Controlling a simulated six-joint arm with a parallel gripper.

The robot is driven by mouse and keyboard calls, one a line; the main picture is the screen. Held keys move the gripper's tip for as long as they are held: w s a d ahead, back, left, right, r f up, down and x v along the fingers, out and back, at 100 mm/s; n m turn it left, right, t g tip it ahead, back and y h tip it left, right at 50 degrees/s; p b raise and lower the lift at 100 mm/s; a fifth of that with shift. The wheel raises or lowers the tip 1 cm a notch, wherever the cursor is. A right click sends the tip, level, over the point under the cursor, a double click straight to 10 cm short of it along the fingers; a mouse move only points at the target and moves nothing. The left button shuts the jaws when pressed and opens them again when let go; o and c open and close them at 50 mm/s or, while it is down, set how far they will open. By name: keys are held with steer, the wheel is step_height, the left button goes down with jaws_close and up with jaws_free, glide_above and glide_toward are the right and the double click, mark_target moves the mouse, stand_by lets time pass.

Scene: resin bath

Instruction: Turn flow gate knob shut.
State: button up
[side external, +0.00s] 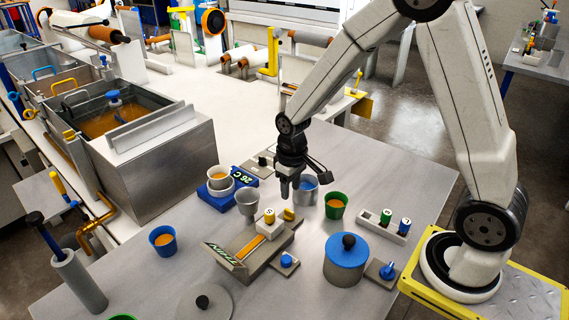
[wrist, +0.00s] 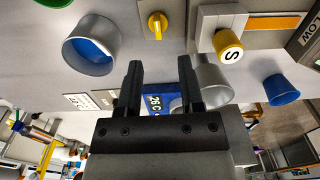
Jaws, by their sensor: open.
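A yellow knob (side external: 289,214) stands on a small grey plate beside the grey channel block (side external: 262,252), the likely flow gate knob. In the wrist view the yellow knob (wrist: 157,26) is near the top centre, its grip pointing up and down the picture. My gripper (side external: 290,192) hangs above the table, just behind and above the knob in the side view. In the wrist view my gripper (wrist: 163,72) is open, its fingers apart and empty, with the knob beyond the tips. The gripper does not touch the knob.
A white block with a yellow "S" cap (wrist: 228,42) stands right beside the knob. A grey cup with blue liquid (wrist: 90,48), another grey cup (side external: 248,200) and a green cup (side external: 335,205) are close. A blue-lidded pot (side external: 346,262) is in front.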

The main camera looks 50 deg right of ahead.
mark_target(288, 210)
steer(key=shift+w+d+f, duration=0.15)
steer(key=shift+w+f, duration=0.25)
steer(key=shift+w, duration=0.1)
steer(key=shift+f, duration=0.15)
steer(key=shift+f, duration=3.75)
steer(key=shift+c, duration=0.2)
jaws_close()
